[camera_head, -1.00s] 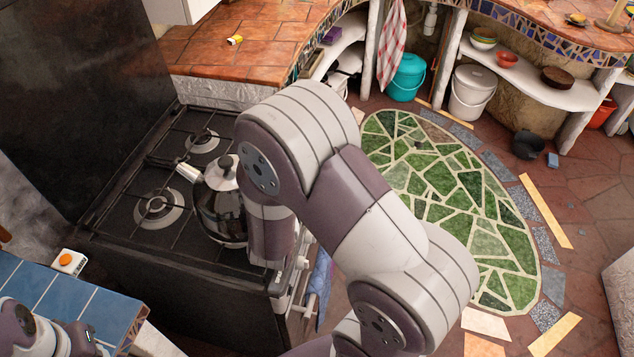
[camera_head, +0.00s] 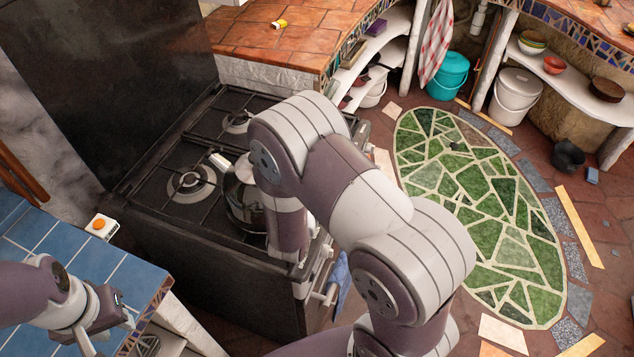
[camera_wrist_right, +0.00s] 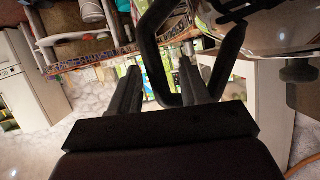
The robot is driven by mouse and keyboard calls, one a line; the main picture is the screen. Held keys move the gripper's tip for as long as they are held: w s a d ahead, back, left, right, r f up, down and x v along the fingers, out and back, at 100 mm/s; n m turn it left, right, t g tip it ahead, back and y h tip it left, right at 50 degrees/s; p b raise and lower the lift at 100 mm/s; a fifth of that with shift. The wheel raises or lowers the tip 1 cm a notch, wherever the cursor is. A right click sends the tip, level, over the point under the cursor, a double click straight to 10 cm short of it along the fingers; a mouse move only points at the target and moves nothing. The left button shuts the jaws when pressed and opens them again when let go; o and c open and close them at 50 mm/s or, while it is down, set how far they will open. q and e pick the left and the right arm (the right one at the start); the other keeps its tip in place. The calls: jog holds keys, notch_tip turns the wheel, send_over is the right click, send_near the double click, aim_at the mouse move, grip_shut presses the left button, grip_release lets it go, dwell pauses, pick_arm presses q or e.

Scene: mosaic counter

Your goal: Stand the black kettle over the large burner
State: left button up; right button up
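The black kettle (camera_head: 240,207) stands on the dark stove (camera_head: 168,232), to the right of the large burner (camera_head: 192,184). It is apart from that burner and partly hidden behind my right arm. My right gripper is hidden in the head view. In the right wrist view my right gripper (camera_wrist_right: 158,75) has its fingers apart, with the kettle's black looped handle (camera_wrist_right: 152,55) between and beyond them. A gap shows beside the handle. The shiny kettle body is at the upper right there. My left gripper (camera_head: 108,332) is open and empty at the lower left, by the blue counter.
A smaller burner (camera_head: 237,122) lies farther back on the stove. A blue-tiled counter (camera_head: 125,272) with a white box with an orange button (camera_head: 101,226) is at left. A terracotta-tiled counter (camera_head: 270,45) adjoins the stove's far side.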

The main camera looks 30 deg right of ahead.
jog(key=shift+r, duration=0.2)
jog(key=v, duration=1.2)
jog(key=w+a+f+n+g+y, duration=0.2)
jog(key=w+a+n+y, duration=0.2)
jog(key=a+y, duration=0.3)
jog(key=s+d+r+n+g+y, duration=0.2)
jog(key=s+d+n+g, duration=0.3)
jog(key=s, duration=0.4)
jog(key=shift+s+d+r+n+g, duration=0.3)
jog(key=shift+d+r+g, duration=0.15)
jog(key=shift+d+g, duration=0.3)
jog(key=shift+a, duration=0.1)
